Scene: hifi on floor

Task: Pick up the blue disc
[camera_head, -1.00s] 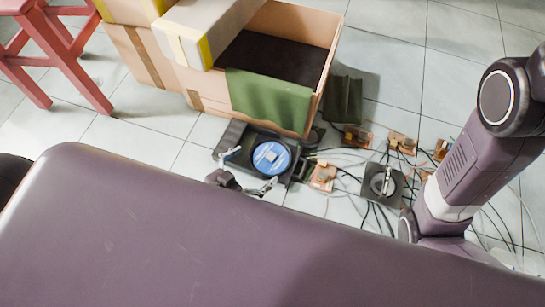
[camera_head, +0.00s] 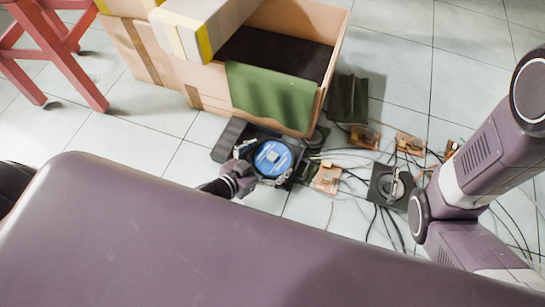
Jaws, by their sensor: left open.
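The blue disc (camera_head: 272,158) lies flat in a black open player (camera_head: 230,140) on the floor, in front of the cardboard box. My left gripper (camera_head: 259,165) is open, with one finger at the disc's left edge and the other at its lower edge. I cannot tell whether the fingers touch the disc. The disc's top face shows almost whole. My right arm stands at the right side of the view, but its gripper is not seen.
A large open cardboard box (camera_head: 315,60) with a green cloth (camera_head: 268,95) over its edge stands just behind the player. Small circuit boards (camera_head: 327,177), cables and a dark square unit (camera_head: 390,186) lie to the right. A red stool (camera_head: 60,60) stands at upper left.

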